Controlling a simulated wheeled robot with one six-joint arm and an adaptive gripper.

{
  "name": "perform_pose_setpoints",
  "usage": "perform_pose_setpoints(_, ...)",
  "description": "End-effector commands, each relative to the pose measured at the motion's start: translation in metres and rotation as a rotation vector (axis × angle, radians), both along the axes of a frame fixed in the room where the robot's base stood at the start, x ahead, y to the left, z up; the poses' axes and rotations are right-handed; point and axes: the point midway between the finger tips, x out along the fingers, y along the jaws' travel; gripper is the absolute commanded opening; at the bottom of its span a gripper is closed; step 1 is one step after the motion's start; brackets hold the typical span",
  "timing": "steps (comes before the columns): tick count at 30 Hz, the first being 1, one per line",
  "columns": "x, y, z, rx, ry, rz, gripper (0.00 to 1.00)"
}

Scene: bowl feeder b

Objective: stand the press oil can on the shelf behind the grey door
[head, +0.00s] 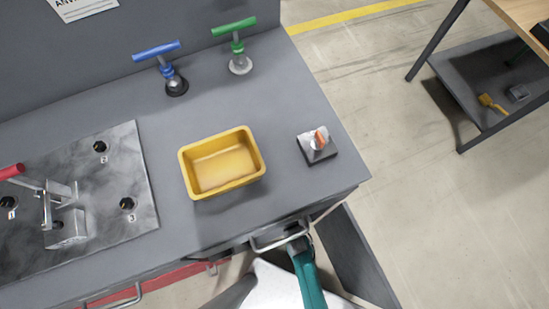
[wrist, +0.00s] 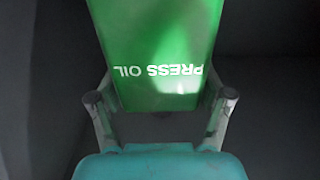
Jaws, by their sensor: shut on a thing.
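The green press oil can (wrist: 155,40) fills the upper middle of the wrist view, its white "PRESS OIL" lettering upside down. My gripper (wrist: 160,97) is shut on it, with one finger on each side. The can's far end and base are out of view. In the head view, my teal arm reaches in below the bench's front edge; the gripper and can are hidden there. A dark grey panel (head: 357,255), seemingly the grey door standing open, is right of the arm. The shelf cannot be made out; the wrist view's surroundings are dark grey.
The grey bench (head: 235,100) carries a yellow bin (head: 222,188), a small dark block with an orange-marked part (head: 317,146), a blue-handled valve (head: 170,75) and a green-handled valve (head: 238,55). A metal handle (head: 277,242) sits close to my arm.

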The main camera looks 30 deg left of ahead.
Motion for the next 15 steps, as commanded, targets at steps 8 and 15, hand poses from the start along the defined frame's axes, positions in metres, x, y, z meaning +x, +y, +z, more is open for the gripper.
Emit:
perform_pose_setpoints(8, 0.001, 0.001, -0.015, 0.002, -0.003, 0.000, 0.08)
perform_pose_setpoints(15, 0.001, 0.001, -0.016, 0.002, -0.003, 0.000, 0.08)
